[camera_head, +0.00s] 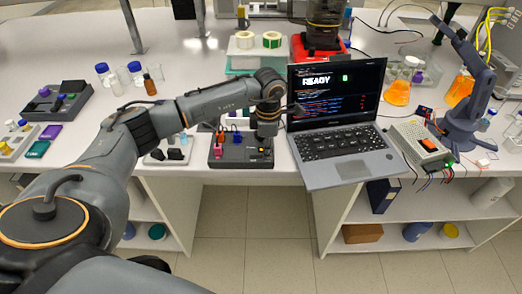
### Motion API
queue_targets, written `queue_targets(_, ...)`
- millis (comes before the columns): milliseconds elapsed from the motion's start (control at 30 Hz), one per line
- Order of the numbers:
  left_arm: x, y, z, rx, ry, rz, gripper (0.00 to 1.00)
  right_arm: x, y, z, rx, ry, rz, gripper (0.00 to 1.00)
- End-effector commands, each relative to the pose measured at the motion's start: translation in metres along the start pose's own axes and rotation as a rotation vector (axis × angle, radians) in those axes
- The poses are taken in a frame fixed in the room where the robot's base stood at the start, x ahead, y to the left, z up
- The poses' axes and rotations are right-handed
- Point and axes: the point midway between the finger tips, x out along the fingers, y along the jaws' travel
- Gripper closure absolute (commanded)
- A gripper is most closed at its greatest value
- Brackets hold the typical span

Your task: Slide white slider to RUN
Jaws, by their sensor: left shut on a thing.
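The membrane rig is a dark box (230,158) at the front edge of the bench, left of the laptop. It carries a pink part (219,141), a blue part (237,138) and a small yellow part (262,150). My left gripper (266,137) points down at the right part of the rig, its fingers low against the top. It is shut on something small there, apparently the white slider. The slider and any RUN mark are hidden by the gripper or too small to make out. My right gripper is not in view.
An open laptop (340,143) showing READY stands close right of the gripper. A power box (420,142) and a blue-grey desk arm (467,100) are farther right. Bottles (136,72) and a dark rack (58,99) stand left. Label rolls (272,40) sit behind my arm.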

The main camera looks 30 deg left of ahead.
Motion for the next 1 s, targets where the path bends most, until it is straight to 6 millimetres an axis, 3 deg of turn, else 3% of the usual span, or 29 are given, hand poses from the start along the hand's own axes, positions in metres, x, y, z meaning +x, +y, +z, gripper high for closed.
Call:
queue_targets(67,-0.002,-0.001,0.004,0.003,-0.011,0.001,1.0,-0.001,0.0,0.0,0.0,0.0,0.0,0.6)
queue_targets(100,-0.002,-0.001,0.004,0.004,-0.012,0.001,0.8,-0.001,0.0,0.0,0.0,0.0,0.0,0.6)
queue_targets(200,-0.002,-0.001,0.004,0.004,-0.011,0.001,0.59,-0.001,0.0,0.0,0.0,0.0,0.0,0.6)
queue_targets(500,-0.002,-0.001,0.002,0.002,-0.007,0.0,0.58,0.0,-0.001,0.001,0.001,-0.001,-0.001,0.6)
queue_targets(633,-0.011,0.0,0.002,0.003,-0.008,0.002,0.58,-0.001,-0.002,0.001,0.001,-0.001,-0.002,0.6)
queue_targets(1000,-0.085,0.0,0.004,0.004,-0.01,0.004,0.58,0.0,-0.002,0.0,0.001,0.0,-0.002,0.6)
